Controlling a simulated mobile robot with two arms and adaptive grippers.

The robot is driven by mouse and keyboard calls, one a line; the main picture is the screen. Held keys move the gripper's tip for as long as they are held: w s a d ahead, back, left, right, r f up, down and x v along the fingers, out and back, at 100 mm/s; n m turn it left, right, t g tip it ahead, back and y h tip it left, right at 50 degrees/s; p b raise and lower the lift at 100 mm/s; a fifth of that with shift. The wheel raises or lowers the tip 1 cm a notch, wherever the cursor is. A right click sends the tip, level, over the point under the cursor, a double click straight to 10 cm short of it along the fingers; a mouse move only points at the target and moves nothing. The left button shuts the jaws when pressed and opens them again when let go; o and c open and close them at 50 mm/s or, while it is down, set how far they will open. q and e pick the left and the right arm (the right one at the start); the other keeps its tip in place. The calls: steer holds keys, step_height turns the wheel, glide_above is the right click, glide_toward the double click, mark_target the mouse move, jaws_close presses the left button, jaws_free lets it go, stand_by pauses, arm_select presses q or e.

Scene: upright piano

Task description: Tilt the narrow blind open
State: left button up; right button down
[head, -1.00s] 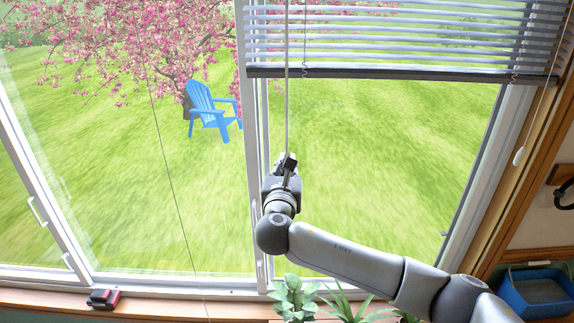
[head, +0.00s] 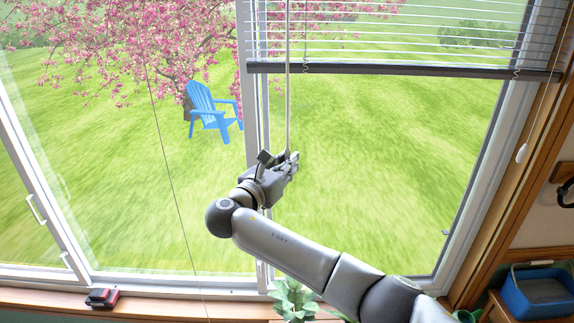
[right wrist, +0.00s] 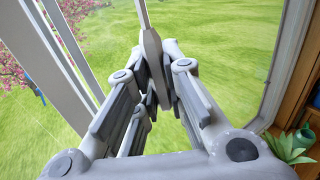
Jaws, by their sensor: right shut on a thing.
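The narrow blind (head: 400,45) hangs over the upper part of the right window pane. Its slats are thin lines with wide see-through gaps, above a dark bottom rail (head: 400,70). A pale tilt wand (head: 288,100) hangs down at the blind's left side. My right gripper (head: 290,162) is shut on the wand's lower end, below the bottom rail. In the right wrist view the wand (right wrist: 150,45) runs down between the fingers (right wrist: 155,85), which close around it. My left gripper is not in view.
A window mullion (head: 262,200) stands just left of the wand. A thin cord (head: 160,130) hangs at the left, and another cord with a pale tassel (head: 521,153) hangs at the right frame. Plants (head: 293,300) and a red-black object (head: 103,298) are by the sill.

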steer(key=shift+r, duration=0.1)
steer(key=c, duration=1.5)
jaws_free()
steer(key=v, duration=1.2)
